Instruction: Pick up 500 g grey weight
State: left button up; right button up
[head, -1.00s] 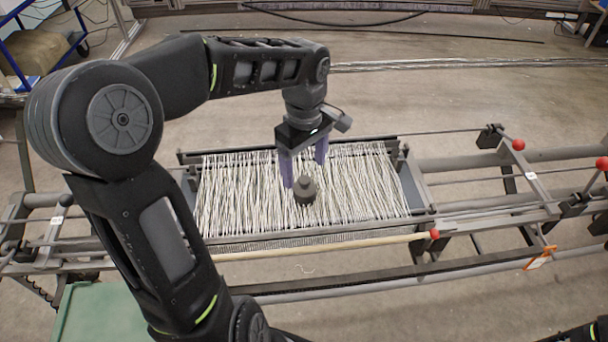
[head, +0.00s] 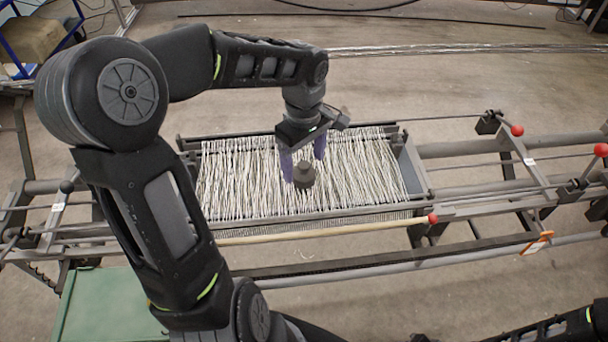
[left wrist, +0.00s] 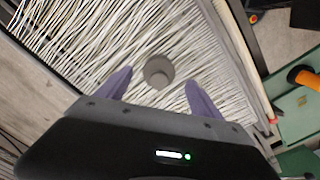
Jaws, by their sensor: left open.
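The grey weight (head: 304,176) is a small dark grey cylinder with a narrower knob on top. It stands on the white threads (head: 240,185) of the loom, near the middle. My left gripper (head: 303,165) reaches down over it from above, with its purple fingers spread. In the left wrist view the weight (left wrist: 158,72) lies between and just beyond the open fingertips (left wrist: 158,78), apparently clear of both. My right gripper is not in view; only part of my right arm shows at the lower right of the head view.
The loom frame (head: 330,211) borders the threads. A pale wooden rod (head: 320,231) runs along its front, and red knobs (head: 517,130) stand on the right side. A green surface (head: 105,305) is at the lower left. Grey floor surrounds the loom.

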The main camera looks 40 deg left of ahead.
aim_at(304, 173)
pick_arm(q)
notch_tip(304, 173, down, 5)
jog(key=shift+w+r+p, duration=0.1)
jog(key=shift+r+p, duration=0.05)
jog(key=shift+p, duration=0.35)
jog(key=shift+c, duration=0.5)
grip_shut()
dwell(0.4)
